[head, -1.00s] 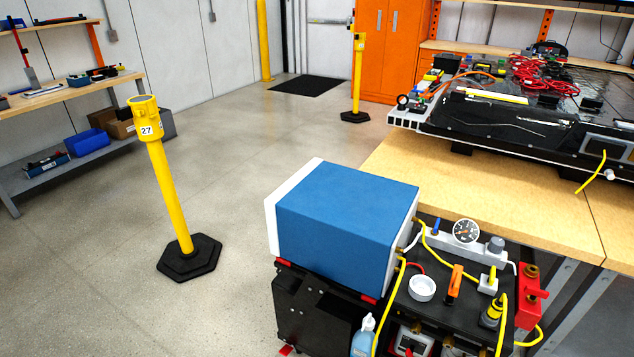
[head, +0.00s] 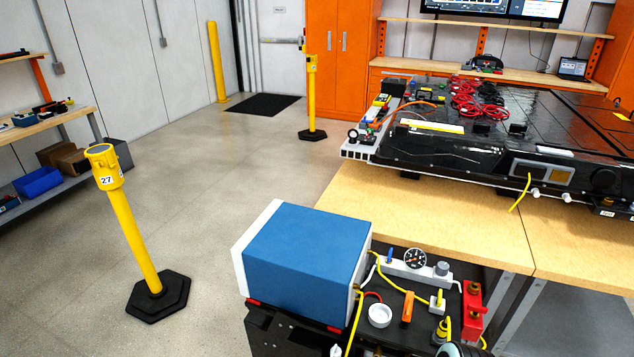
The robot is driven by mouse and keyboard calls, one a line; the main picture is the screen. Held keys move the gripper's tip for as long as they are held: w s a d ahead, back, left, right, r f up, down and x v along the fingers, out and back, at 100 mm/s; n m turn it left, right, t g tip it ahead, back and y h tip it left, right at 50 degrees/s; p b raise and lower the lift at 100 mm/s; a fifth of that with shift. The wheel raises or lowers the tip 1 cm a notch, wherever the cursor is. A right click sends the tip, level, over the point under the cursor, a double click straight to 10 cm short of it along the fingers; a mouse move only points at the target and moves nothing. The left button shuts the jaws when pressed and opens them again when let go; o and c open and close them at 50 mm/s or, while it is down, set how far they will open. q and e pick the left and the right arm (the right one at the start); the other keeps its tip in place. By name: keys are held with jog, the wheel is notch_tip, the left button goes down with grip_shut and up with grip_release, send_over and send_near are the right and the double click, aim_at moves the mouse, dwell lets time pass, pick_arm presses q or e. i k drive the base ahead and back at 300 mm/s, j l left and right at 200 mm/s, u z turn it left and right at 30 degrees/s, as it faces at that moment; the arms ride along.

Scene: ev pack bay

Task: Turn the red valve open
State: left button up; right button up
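A red block with brass-coloured fittings (head: 472,312) is at the right edge of the black cart top (head: 395,325) in the head view; it is the largest red part there, but I cannot make out a valve handle on it. An orange upright lever-like piece (head: 407,308) stands to its left, beside a white round cup (head: 380,315). A short red hose (head: 373,296) curves behind the cup. A pressure gauge (head: 415,259) sits on a pale manifold (head: 400,270) at the back of the cart.
A large blue and white box (head: 305,250) fills the cart's left side. A wooden bench (head: 430,225) with a black battery pack (head: 480,150) stands behind. A yellow post (head: 130,225) is at the left, with open floor (head: 215,215) between.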

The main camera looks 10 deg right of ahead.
aim_at(477, 308)
jog(key=z, duration=1.7)
jog(key=i+l+u, duration=0.2)
jog(key=l+u, duration=0.2)
jog(key=i+l+u, duration=0.1)
jog(key=l+u, duration=0.7)
jog(key=i+l, duration=0.05)
